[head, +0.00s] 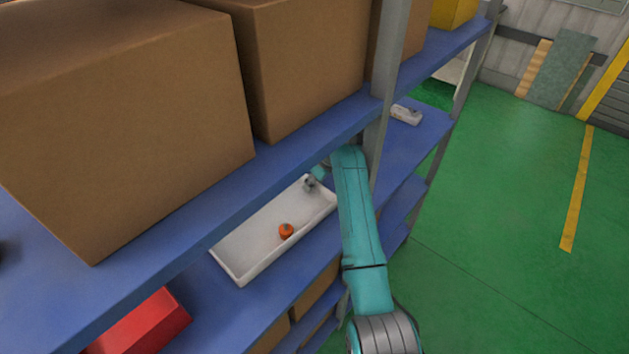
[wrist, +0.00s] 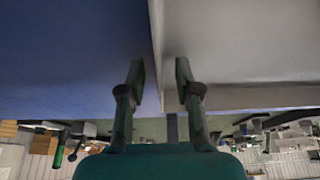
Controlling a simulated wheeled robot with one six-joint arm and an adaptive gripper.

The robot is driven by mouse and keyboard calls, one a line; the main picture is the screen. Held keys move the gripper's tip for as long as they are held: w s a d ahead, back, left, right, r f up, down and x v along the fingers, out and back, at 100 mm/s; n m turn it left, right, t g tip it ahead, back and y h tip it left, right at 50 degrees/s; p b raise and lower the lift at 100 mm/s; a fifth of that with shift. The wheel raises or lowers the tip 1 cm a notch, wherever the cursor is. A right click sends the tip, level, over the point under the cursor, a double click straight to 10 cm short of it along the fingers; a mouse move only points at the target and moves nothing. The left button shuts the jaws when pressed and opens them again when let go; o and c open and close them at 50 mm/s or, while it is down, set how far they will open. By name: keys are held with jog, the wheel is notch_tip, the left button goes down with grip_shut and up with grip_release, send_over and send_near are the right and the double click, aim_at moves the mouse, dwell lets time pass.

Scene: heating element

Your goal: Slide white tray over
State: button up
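The white tray (head: 245,277) is a long shallow box on the blue middle shelf. A small orange object (head: 286,231) sits inside it. My gripper (head: 313,180) is at the far right end of the tray, partly hidden by the upper shelf and my teal arm. In the wrist view my gripper (wrist: 160,78) is open, its two fingers apart. The tray (wrist: 240,60) fills the right of that view, and its wall edge runs between the fingers. Whether either finger touches the wall, I cannot tell.
Large cardboard boxes (head: 125,120) stand on the upper blue shelf. A red bin (head: 140,325) is left of the tray. A grey post (head: 388,70) rises beside my arm. A small whitish object (head: 406,115) lies beyond it, with bare shelf between. Green floor (head: 490,220) is open at right.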

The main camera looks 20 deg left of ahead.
jog(key=shift+c, duration=0.2)
grip_shut()
